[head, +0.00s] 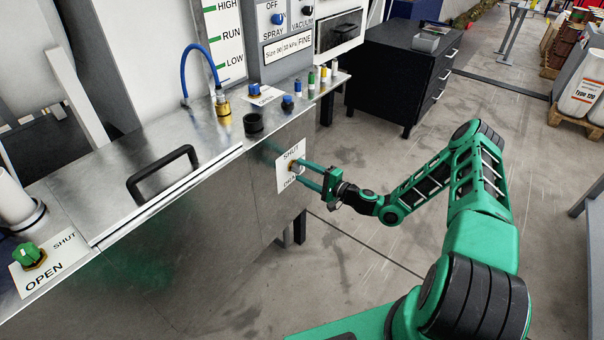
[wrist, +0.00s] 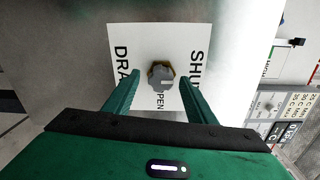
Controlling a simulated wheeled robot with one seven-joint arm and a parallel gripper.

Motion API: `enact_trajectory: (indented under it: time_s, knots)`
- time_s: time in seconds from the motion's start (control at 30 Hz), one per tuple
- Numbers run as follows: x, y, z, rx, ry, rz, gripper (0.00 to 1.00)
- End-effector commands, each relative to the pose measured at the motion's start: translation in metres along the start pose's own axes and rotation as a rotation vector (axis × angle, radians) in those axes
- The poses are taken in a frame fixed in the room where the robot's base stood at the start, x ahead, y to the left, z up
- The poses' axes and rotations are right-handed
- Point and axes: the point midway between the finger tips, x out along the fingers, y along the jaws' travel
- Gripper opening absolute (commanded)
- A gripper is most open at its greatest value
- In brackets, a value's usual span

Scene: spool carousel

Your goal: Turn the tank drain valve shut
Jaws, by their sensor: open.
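The drain valve (wrist: 161,76) is a small grey knob on a brass hex base, on the front face of the metal tank. Behind it is a white label (wrist: 173,40) with SHUT, OPEN and part of DRAIN readable; the label also shows in the head view (head: 289,160). My gripper (head: 298,172) is open in front of the valve. In the wrist view its two green fingers (wrist: 162,88) stand on either side of the knob, with gaps visible. I cannot tell how deep the fingertips reach around it. In the head view the fingers partly cover the valve.
The metal tank (head: 215,190) has a lid with a black handle (head: 163,174) and a green knob (head: 28,252) with an OPEN/SHUT plate on top. Several small bottles stand along its right edge. A black drawer cabinet (head: 402,70) stands behind.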

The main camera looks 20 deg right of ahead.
Motion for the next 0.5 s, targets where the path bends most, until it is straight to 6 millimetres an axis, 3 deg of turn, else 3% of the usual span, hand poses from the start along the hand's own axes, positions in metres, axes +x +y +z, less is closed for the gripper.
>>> enact_trajectory:
  time_s: [0.5]
  knots:
    - [-0.087,0.002,-0.001,0.002,0.002,0.003,0.51]
